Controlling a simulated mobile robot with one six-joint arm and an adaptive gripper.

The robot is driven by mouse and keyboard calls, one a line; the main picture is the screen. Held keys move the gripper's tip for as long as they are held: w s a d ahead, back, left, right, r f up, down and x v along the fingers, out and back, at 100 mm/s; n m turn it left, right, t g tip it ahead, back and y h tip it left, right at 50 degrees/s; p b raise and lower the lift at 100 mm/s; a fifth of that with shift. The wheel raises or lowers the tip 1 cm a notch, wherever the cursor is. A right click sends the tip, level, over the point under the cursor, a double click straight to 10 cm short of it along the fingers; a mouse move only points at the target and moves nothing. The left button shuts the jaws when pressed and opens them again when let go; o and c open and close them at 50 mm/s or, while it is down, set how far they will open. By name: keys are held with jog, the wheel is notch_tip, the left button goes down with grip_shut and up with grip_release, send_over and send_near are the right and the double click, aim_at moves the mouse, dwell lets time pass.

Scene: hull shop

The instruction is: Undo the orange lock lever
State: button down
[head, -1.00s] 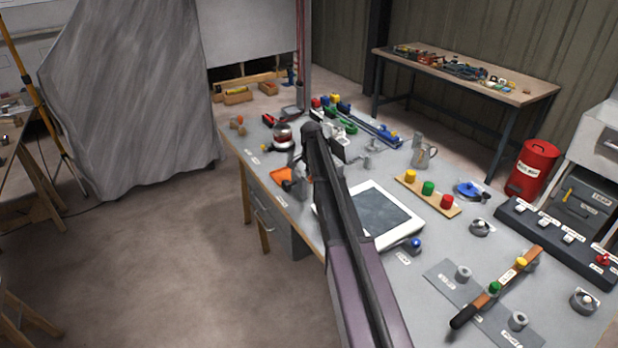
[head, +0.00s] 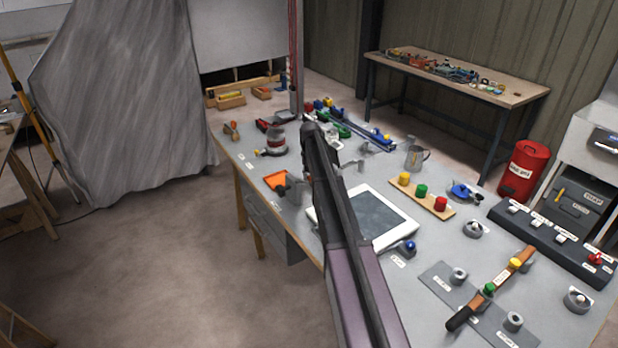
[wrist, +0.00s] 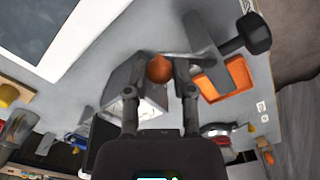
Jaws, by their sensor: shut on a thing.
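The orange lock lever shows in the wrist view as a round orange knob (wrist: 160,69) beside a grey block-like fixture (wrist: 150,97) on the bench. My gripper (wrist: 162,74) has its two fingers closed around the knob, one on each side. The rest of the lever is mostly hidden by the knob and fingers, so its angle is hard to tell. In the head view my arm stands in front of this spot and hides the knob and fingertips.
A white-framed panel (head: 398,236) lies on the grey bench. Several small parts fill the bench's right side.

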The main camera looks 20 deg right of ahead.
dwell(0.4)
jog(key=shift+c, duration=2.4)
grip_release()
jog(key=shift+w+d, duration=0.1)
